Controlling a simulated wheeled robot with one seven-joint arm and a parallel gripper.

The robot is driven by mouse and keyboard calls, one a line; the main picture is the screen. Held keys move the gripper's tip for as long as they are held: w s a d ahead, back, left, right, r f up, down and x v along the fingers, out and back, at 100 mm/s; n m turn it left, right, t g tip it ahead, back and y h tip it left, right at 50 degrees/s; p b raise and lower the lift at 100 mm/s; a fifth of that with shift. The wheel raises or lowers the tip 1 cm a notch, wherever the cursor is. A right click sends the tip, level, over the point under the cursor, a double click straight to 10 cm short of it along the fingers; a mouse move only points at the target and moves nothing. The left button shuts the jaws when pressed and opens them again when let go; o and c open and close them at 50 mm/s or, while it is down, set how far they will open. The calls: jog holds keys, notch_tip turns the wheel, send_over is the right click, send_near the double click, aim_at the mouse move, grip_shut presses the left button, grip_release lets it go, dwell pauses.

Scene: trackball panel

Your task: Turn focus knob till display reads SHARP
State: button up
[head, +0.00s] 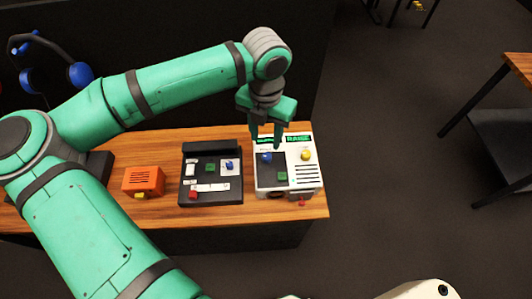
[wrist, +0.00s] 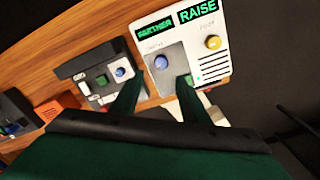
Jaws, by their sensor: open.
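The white panel (head: 313,168) stands at the right end of the wooden table and also shows in the wrist view (wrist: 212,68). A blue knob (wrist: 161,62) sits on its grey plate and a yellow knob (wrist: 213,42) to the right. Their small labels are too blurred to read, so I cannot tell which is the focus knob. Of two displays with green letters, the left one (wrist: 155,31) seems to read FARTHER and the right one (wrist: 197,11) reads RAISE. My gripper (head: 264,138) is open and empty over the panel's far left part, apart from the knobs.
A black control box (head: 212,148) with small buttons stands left of the panel, then an orange box (head: 143,180). A red piece (head: 302,202) is at the panel's front edge. The table (head: 233,215) ends just right of the panel.

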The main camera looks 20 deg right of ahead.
aim_at(266, 157)
notch_tip(266, 157, down, 9)
jog(key=shift+w+r, duration=0.1)
jog(key=shift+d+f, duration=0.2)
jog(key=shift+f, duration=0.1)
jog(key=shift+a, duration=0.1)
grip_shut()
